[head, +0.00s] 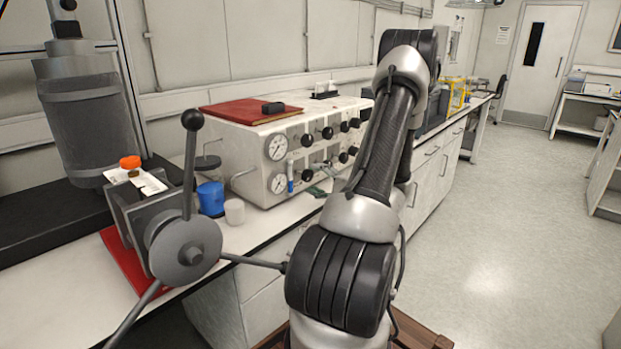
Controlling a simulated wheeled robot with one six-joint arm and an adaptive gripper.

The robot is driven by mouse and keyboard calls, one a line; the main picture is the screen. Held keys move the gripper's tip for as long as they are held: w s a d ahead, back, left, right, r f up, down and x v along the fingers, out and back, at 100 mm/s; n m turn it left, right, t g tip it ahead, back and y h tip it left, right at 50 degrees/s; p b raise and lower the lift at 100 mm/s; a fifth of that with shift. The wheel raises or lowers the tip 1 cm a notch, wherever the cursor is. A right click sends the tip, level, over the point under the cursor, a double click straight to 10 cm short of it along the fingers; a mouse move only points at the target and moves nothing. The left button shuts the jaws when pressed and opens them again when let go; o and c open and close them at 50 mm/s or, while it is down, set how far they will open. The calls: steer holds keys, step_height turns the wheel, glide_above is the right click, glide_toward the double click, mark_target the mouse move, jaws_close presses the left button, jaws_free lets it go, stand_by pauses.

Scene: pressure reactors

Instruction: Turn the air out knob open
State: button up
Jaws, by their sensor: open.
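A white control box (247,147) stands on the bench left of my arm. Its front has two round gauges, an upper gauge (277,147) and a lower gauge (278,183). Black knobs run in two rows to the right of the gauges, among them an upper knob (307,140) and a lower knob (307,175). The labels are too small to read, so I cannot tell which knob is air out or how it is turned. My arm rises in front of the box's right end and hides part of that area. My gripper is not visible.
A grey device with a ball-ended lever (191,120) stands at the front left, its spokes reaching over the bench edge. A blue cup (211,197) and a white cup (235,211) stand before the box. A red folder (250,108) lies on top. The floor (490,240) at right is clear.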

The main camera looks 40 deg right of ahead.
steer(key=s, duration=0.8)
steer(key=shift+s+d, duration=0.3)
